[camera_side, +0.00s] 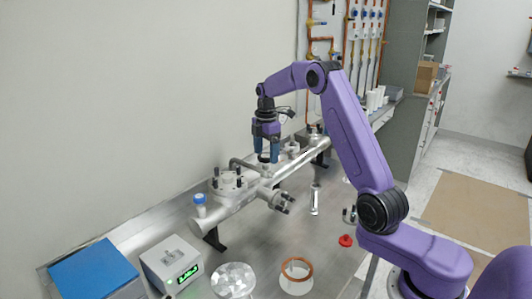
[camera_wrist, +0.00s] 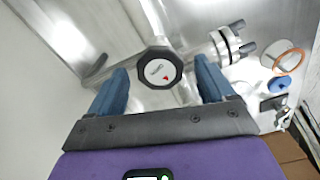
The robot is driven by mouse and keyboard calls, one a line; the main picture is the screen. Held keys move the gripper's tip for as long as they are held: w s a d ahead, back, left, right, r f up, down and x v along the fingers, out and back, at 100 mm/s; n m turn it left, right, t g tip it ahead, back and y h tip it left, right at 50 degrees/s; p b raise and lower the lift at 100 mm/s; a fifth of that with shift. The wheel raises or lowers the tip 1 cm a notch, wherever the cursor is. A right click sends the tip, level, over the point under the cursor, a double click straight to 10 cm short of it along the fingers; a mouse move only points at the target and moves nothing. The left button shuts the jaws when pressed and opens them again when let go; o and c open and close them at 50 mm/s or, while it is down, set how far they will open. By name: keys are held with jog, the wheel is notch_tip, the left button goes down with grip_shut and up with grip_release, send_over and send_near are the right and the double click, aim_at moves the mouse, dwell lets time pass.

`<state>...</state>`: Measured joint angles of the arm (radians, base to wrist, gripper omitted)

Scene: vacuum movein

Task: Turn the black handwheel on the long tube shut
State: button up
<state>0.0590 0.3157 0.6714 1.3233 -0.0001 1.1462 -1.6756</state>
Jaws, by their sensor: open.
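The black handwheel (camera_wrist: 160,68) shows in the wrist view as a many-sided black rim around a pale face with a small red mark. It also shows in the side view (camera_side: 263,158), small and partly hidden under my gripper. The long metal tube (camera_side: 213,216) runs diagonally along the bench on black supports. My gripper (camera_side: 265,157) points down over the handwheel. In the wrist view its two blue fingers are open, one on each side of the wheel, with visible gaps. I cannot tell how far the fingertips reach down beside the rim.
A bolted flange (camera_side: 230,182) and a blue-capped fitting (camera_side: 199,201) stand on the near tube end.

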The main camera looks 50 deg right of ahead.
jog(key=shift+f, duration=0.35)
jog(key=c, duration=1.1)
jog(key=shift+o, duration=0.2)
